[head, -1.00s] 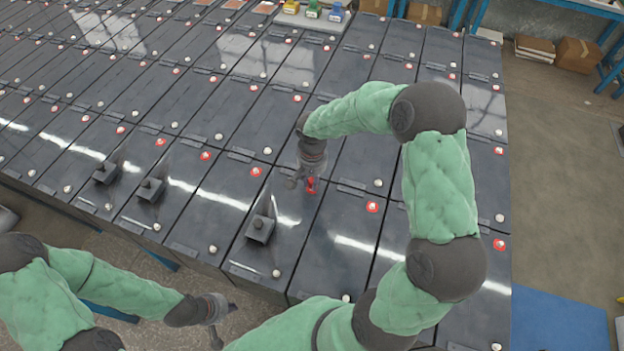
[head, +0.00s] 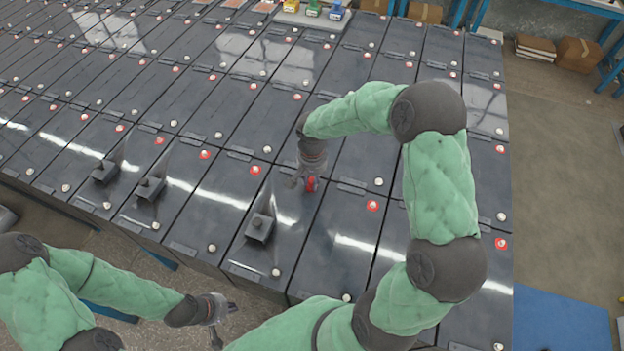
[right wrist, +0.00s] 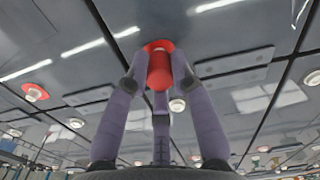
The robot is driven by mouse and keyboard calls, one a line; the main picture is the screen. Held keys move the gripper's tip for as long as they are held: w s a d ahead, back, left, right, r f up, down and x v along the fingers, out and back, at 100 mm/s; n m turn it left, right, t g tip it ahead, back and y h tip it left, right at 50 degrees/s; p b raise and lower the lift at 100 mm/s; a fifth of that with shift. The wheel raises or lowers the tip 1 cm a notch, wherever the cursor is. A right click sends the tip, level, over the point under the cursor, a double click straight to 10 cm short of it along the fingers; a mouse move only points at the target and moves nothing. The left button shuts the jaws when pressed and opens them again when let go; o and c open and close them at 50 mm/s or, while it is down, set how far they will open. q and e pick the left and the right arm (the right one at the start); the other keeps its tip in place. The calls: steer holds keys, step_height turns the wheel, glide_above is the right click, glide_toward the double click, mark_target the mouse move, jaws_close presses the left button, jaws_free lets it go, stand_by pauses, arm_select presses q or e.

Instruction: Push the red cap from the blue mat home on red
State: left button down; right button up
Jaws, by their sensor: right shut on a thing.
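My right gripper (head: 310,186) points down at a dark battery top and is shut on the red cap (right wrist: 160,71). In the right wrist view its fingers close around the cap. A red ring (right wrist: 158,45) on the battery shows directly behind the cap's far end. The cap is in line with the row of red-ringed posts; how far down it sits cannot be told. The blue mat (head: 561,316) lies on the floor at the lower right, its visible part empty. My left gripper (head: 224,326) is open and empty, off the front edge of the batteries.
Rows of dark batteries with red-ringed posts (head: 373,205) and plain pale posts (head: 276,272) fill the left and middle. Several small black blocks (head: 259,227) stand on the front row. Boxes (head: 578,54) sit at the back right.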

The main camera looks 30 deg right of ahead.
steer(key=shift+f+b, duration=0.4)
steer(key=shift+f, duration=0.05)
stand_by(0.5)
steer(key=o, duration=1.3)
steer(key=shift+o, duration=0.2)
steer(key=shift+r, duration=0.15)
steer(key=shift+r+p, duration=2.1)
steer(key=shift+r, duration=1.3)
